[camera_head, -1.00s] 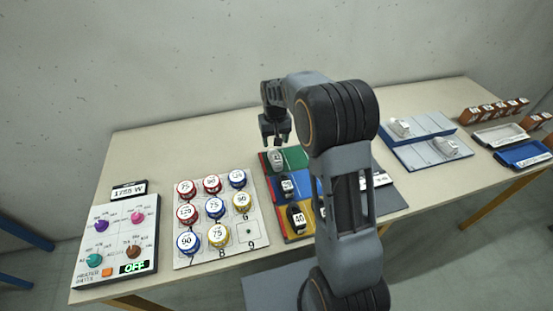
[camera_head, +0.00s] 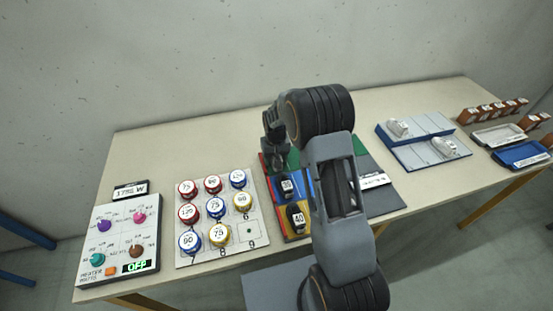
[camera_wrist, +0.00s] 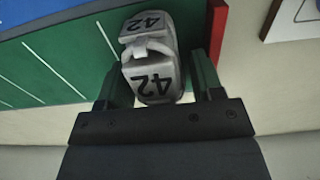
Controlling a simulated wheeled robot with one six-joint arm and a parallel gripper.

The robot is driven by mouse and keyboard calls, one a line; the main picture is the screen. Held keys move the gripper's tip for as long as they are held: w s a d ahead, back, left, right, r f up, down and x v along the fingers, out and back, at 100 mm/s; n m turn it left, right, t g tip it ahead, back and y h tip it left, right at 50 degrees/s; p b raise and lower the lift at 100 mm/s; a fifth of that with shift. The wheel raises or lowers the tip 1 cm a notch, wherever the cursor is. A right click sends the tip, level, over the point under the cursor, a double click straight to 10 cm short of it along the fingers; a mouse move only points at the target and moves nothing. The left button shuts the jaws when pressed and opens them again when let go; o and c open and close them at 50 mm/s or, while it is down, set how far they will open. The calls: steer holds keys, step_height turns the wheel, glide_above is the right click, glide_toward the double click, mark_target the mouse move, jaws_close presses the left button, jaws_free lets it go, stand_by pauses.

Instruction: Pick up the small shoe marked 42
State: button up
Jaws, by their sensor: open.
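The small grey-white shoe marked 42 (camera_wrist: 155,68) sits on the green part of the board (camera_wrist: 45,62) in the wrist view. Its number shows on top and on its near end. My gripper (camera_wrist: 158,80) is open, with one finger on each side of the shoe. Small gaps seem to show beside the shoe, so I cannot tell that either finger touches it. In the head view my gripper (camera_head: 277,158) is low over the board's green far-left corner and mostly hides the shoe.
Shoes marked 39 (camera_head: 287,187) and 40 (camera_head: 297,218) stand on the blue and yellow strips nearer the front. A board of numbered round pieces (camera_head: 213,206) lies to the left. A red edge (camera_wrist: 217,30) borders the green strip. The table behind is clear.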

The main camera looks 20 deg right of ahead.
steer(key=c, duration=0.7)
